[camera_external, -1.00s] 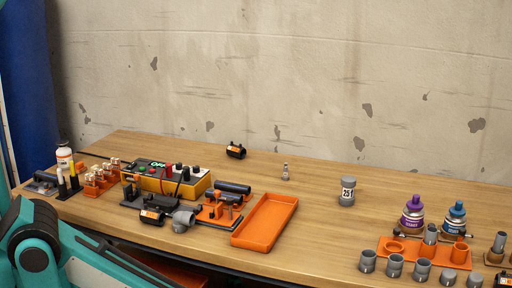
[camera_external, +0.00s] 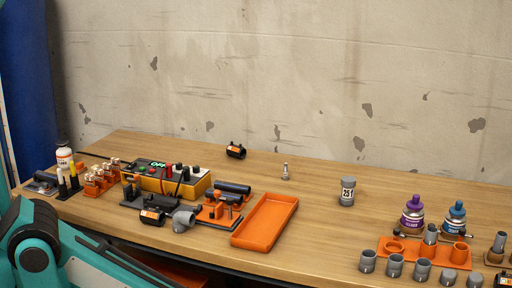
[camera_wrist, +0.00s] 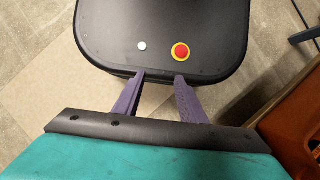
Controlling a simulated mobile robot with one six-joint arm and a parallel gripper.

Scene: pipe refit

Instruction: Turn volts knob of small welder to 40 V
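The small welder (camera_external: 165,179) is a yellow box with a grey top panel on the left part of the workbench. A green lit display, a red part and several dark knobs (camera_external: 188,168) show on its top; the volts knob and its setting are too small to tell apart. In the wrist view my gripper (camera_wrist: 160,78) has its two purple fingers apart with nothing between them. It points down at my own dark base, away from the welder. The gripper is outside the external view, where only part of my teal arm shows at lower left.
An orange tray (camera_external: 265,222) lies right of the welder. Clamps and black fittings crowd the welder's front. Purple (camera_external: 412,212) and blue bottles and grey pipe pieces stand at right. The bench's middle back is mostly clear.

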